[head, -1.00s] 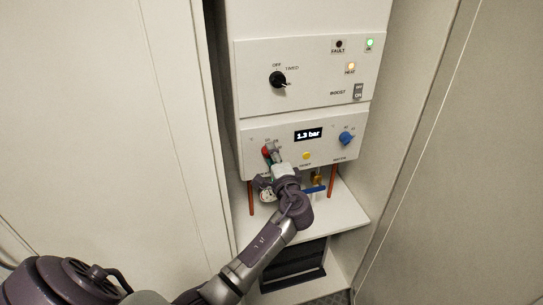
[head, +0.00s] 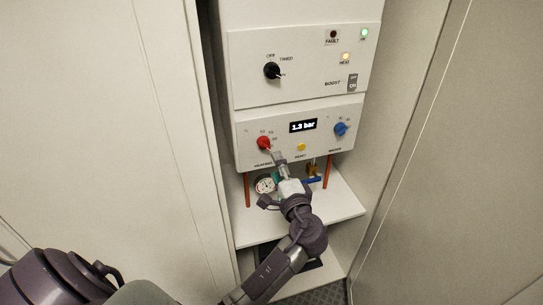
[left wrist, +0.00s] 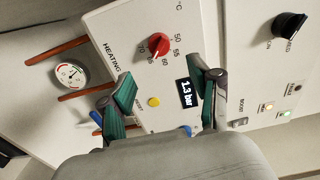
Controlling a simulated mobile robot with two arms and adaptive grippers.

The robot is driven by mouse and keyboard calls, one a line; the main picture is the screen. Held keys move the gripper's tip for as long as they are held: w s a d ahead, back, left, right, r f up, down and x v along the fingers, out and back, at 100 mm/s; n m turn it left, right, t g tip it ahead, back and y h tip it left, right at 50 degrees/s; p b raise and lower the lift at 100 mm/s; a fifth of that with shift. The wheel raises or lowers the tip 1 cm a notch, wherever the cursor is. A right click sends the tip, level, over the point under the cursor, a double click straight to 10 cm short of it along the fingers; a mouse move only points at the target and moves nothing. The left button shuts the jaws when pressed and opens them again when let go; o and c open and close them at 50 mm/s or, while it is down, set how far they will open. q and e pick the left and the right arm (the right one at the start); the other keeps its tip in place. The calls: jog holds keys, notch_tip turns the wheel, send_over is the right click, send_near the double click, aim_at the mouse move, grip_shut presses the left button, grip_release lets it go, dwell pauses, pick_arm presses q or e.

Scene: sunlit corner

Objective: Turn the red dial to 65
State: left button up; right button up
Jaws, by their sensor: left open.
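The red dial (head: 264,143) sits at the left of the lower white panel, above the word HEATING. It also shows in the left wrist view (left wrist: 158,45), with a scale of numbers around it; I cannot read its exact setting. My left gripper (head: 279,158) is just below and right of the dial in the head view, apart from it. In the left wrist view its two green-padded fingers (left wrist: 162,72) are spread with nothing between them, and the dial lies beyond their tips. My right gripper is not in view.
The display (head: 303,126) reads 1.3 bar. A yellow button (head: 301,147) and a blue dial (head: 340,129) share the panel. A black knob (head: 272,70) is above. A gauge (head: 265,185) and copper pipes (head: 327,171) are below. Walls stand close on both sides.

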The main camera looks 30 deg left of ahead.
pick_arm(q)
jog(key=shift+v, duration=1.35)
